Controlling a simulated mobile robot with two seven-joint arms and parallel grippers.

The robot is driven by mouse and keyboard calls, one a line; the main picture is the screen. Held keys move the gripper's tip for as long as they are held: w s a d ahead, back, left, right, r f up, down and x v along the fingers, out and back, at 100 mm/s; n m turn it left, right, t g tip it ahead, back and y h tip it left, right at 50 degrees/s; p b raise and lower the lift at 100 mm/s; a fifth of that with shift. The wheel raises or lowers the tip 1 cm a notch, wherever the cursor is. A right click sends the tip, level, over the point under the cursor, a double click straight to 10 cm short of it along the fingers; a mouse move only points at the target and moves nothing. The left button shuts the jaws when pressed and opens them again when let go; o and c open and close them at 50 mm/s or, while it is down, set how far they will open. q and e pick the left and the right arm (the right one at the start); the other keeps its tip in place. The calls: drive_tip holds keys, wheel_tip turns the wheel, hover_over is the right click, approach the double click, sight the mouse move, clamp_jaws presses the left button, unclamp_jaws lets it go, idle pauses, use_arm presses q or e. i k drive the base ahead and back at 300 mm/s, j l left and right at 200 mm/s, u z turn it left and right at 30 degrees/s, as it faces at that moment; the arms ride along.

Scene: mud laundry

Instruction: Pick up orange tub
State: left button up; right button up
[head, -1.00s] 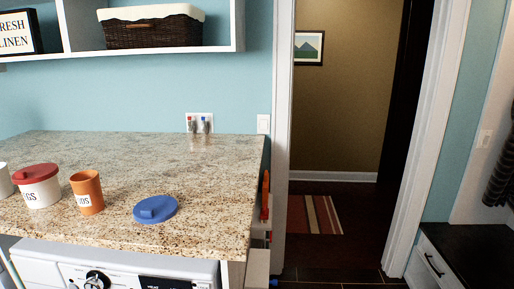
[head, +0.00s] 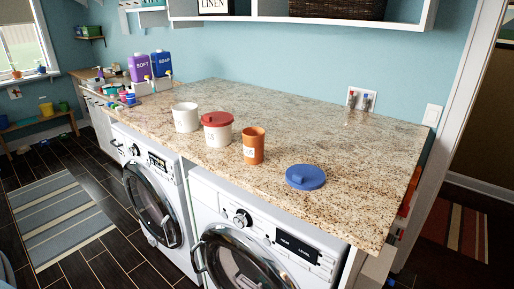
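The orange tub (head: 254,146) stands upright on the speckled stone counter (head: 300,115), near its front edge, with a pale label on its side and no lid on it. A white tub with a red lid (head: 217,128) stands close to its left. A blue round lid (head: 305,177) lies flat on the counter to its right. Neither of my grippers shows in the head view.
A white tub (head: 186,117) stands further left. Purple and blue dispensers (head: 139,67) are at the counter's far left. Two front-loading washers (head: 262,235) stand under the counter. A shelf (head: 300,18) hangs above. The counter's back is clear. A striped rug (head: 60,220) lies on the floor.

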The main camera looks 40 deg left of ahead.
sight(253, 137)
drive_tip(key=u, duration=1.6)
